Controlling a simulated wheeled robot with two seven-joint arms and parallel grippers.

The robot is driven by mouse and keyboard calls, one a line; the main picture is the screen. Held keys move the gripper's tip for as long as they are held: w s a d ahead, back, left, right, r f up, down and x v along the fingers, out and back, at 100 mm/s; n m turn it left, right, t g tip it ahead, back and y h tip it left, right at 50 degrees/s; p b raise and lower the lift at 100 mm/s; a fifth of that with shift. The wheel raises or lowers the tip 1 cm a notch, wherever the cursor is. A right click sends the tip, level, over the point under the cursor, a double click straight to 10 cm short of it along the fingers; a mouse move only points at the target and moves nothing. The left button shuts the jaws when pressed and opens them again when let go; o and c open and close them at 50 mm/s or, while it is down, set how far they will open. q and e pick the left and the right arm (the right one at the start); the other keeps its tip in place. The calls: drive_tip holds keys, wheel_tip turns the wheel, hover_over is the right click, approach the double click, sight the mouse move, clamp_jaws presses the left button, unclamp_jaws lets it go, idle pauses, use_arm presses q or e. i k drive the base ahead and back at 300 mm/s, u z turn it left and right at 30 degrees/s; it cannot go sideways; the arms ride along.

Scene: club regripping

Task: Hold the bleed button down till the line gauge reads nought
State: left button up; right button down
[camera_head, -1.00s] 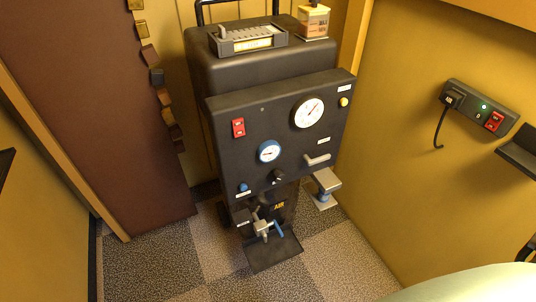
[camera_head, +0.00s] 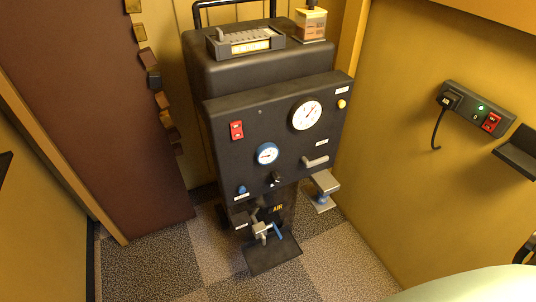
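A black machine (camera_head: 225,178) with a sloped front panel stands on the carpet in the middle. The panel carries a large white gauge (camera_head: 306,114) at upper right and a smaller blue-rimmed gauge (camera_head: 267,154) lower left of it. A round yellow button (camera_head: 342,104) sits at the panel's right edge, and a blue knob or button (camera_head: 241,190) at lower left. The labels are too small to read, so I cannot tell which is the bleed button or the line gauge. Both needles are too small to read surely. Neither of my grippers is in view.
The panel also has a red switch (camera_head: 236,130) and a grey lever (camera_head: 315,161). A valve with a blue handle (camera_head: 277,231) sits low in front. A wall socket strip (camera_head: 477,108) with a plug and red switch is at right. Carpet is clear on both sides.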

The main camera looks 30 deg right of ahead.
sight(241, 189)
drive_tip(key=u, duration=2.2)
drive_tip(key=k, duration=0.6)
drive_tip(key=z, duration=1.15)
